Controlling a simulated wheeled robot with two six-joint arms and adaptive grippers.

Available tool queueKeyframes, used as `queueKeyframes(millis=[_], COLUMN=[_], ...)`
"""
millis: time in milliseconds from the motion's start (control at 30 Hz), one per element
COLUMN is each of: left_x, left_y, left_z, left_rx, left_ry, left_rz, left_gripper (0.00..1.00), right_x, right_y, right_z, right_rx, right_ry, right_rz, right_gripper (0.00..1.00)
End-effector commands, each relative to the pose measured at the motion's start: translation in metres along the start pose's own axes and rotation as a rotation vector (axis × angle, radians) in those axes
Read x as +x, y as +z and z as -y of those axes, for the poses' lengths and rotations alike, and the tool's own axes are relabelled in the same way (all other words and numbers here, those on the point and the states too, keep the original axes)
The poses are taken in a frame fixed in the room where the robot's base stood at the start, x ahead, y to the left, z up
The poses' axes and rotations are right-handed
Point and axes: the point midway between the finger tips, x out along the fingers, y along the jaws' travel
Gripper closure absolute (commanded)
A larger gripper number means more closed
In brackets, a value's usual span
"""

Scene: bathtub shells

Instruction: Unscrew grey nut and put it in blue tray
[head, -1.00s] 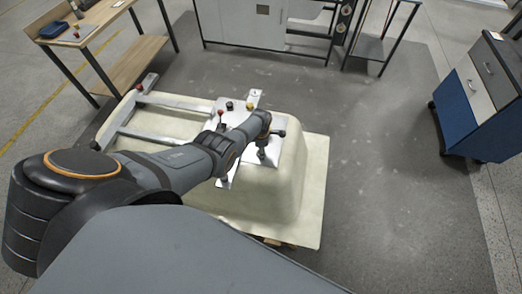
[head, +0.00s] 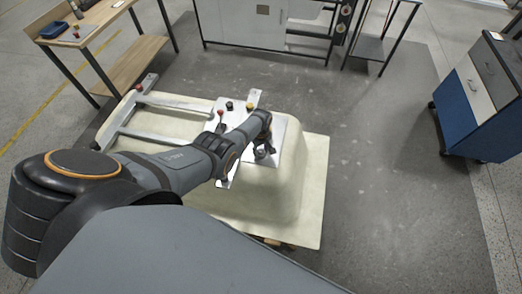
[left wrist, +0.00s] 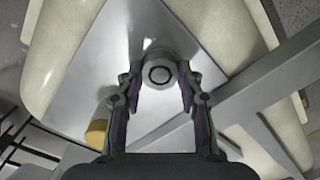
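A round grey nut (left wrist: 160,73) with a dark ring in its top sits on a bright metal plate in the left wrist view. My left gripper (left wrist: 160,82) is open, its two fingertips on either side of the nut; I cannot tell whether they touch it. In the head view the left gripper (head: 263,150) is over the plate's right part, largely hiding the nut. The blue tray (head: 53,30) lies on the wooden table at the upper left. My right gripper is not in view.
The plate (head: 288,138) lies on an upturned cream tub shell (head: 300,185). Red (head: 220,113), black (head: 229,105) and yellow (head: 249,105) knobs stand near the gripper. A metal frame (head: 165,101) extends left. The wooden table (head: 100,14) stands beyond; a blue cabinet (head: 465,120) is right.

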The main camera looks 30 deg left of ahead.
Motion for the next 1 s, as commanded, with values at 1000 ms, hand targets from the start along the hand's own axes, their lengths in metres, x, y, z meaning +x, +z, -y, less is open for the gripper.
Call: queueKeyframes(millis=[1000], left_x=[-0.029], left_y=[0.0], left_z=[0.0], left_rx=[-0.083], left_ry=[0.0], left_rz=[0.0], left_gripper=[1.0], right_x=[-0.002], right_y=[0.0], right_z=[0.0], right_rx=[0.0], right_ry=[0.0], right_rz=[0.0], right_gripper=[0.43])
